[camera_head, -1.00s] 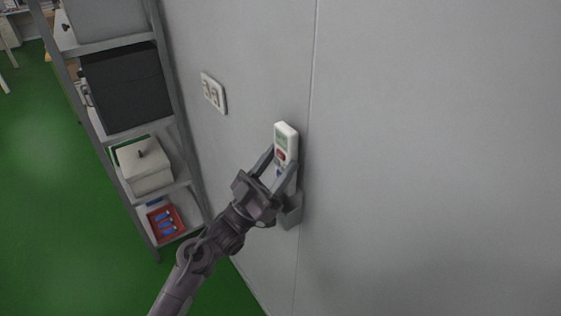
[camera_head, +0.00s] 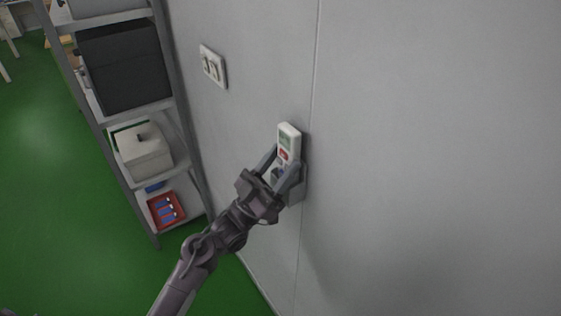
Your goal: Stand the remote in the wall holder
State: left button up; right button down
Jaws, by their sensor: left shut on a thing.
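The white remote (camera_head: 289,139) stands upright close to the grey wall, its small screen and red button facing out. My left gripper (camera_head: 283,166) is shut on the remote's lower part, with one finger on each side. The grey wall holder (camera_head: 296,190) is on the wall at the remote's lower end, partly hidden by my gripper. The remote's bottom end is hidden, so I cannot tell how deep it sits in the holder. My right gripper is not in view.
A white wall socket plate (camera_head: 213,66) is up and left of the remote. A metal shelf (camera_head: 187,150) stands at the left with a black box (camera_head: 125,68), a lidded light box (camera_head: 142,150) and a red tray (camera_head: 166,210). The wall to the right is bare.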

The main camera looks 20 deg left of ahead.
pick_arm(q)
jog(key=shift+f, duration=0.45)
jog(key=o, duration=1.1)
jog(key=shift+s+a+f+b, duration=0.15)
jog(key=shift+s+f+b, duration=0.05)
jog(key=shift+f+b, duration=0.25)
jog(key=b+v, duration=0.3)
jog(key=v, duration=0.3)
jog(key=shift+s+a+f, duration=0.2)
jog(key=shift+s+a, duration=0.05)
jog(key=shift+s, duration=0.05)
